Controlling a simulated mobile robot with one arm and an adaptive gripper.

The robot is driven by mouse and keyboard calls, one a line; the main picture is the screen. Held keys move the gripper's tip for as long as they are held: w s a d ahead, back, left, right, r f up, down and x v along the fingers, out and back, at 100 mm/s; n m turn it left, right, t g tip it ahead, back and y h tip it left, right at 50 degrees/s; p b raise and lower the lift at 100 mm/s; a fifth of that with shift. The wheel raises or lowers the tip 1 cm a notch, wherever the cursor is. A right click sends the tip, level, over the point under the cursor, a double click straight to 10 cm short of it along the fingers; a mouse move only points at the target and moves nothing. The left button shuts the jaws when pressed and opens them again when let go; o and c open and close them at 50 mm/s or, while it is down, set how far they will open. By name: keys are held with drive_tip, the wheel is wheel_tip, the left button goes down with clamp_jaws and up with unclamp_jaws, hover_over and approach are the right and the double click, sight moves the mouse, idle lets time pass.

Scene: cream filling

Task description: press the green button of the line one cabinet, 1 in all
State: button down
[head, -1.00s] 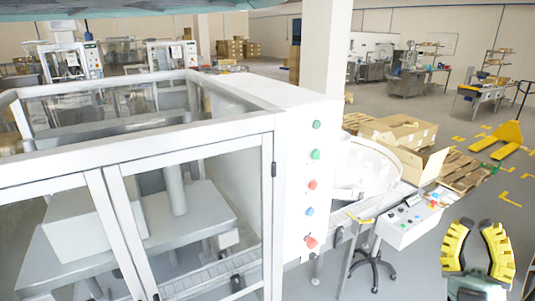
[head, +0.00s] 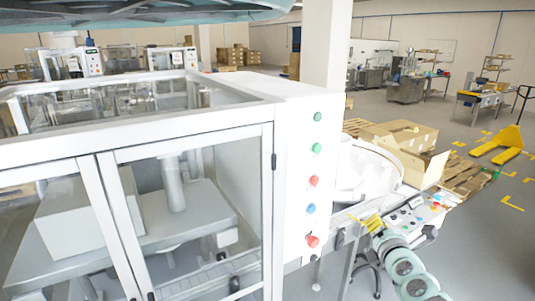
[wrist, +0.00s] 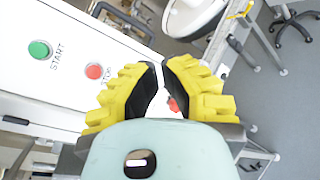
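The white cabinet (head: 295,165) has a column of buttons on its front panel. A green button (head: 318,117) is at the top and a second green button (head: 316,148) is below it. In the wrist view a green button (wrist: 39,49) labelled START shows at the left, apart from my fingers. My gripper (head: 366,222) is right of the panel's lower part, beside the lowest red button. In the wrist view my gripper (wrist: 161,66) has yellow fingers with a narrow gap between the tips and nothing held. I cannot read a line number on the cabinet.
Below the green buttons are a red button (head: 314,181), a blue button (head: 310,208) and a lower red button (head: 312,241). A small control console (head: 418,215) stands behind my arm. A round white bowl (head: 365,170) and cardboard boxes (head: 405,135) are behind the cabinet.

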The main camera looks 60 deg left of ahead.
sight(317, 148)
drive_tip(key=s+a+r+n+t+y, duration=0.1)
drive_tip(key=a+r+n+y, duration=0.2)
drive_tip(key=r, duration=0.4)
drive_tip(key=s+a+r+n+t+y+b, duration=0.1)
drive_tip(key=s+a+r+n+y, duration=0.1)
drive_tip(key=r, duration=0.6)
drive_tip(key=shift+a+n+t+y, duration=0.4)
drive_tip(key=shift+a+n, duration=0.4)
drive_tip(key=shift+n, duration=0.4)
drive_tip(key=a+b, duration=0.8)
drive_tip(key=shift+w+a+b, duration=0.35)
drive_tip(key=shift+w+a, duration=0.05)
drive_tip(key=shift+d, duration=0.1)
drive_tip(key=shift+w+a+f+b, duration=0.15)
drive_tip(key=shift+a+b, duration=0.1)
drive_tip(key=shift+b, duration=0.45)
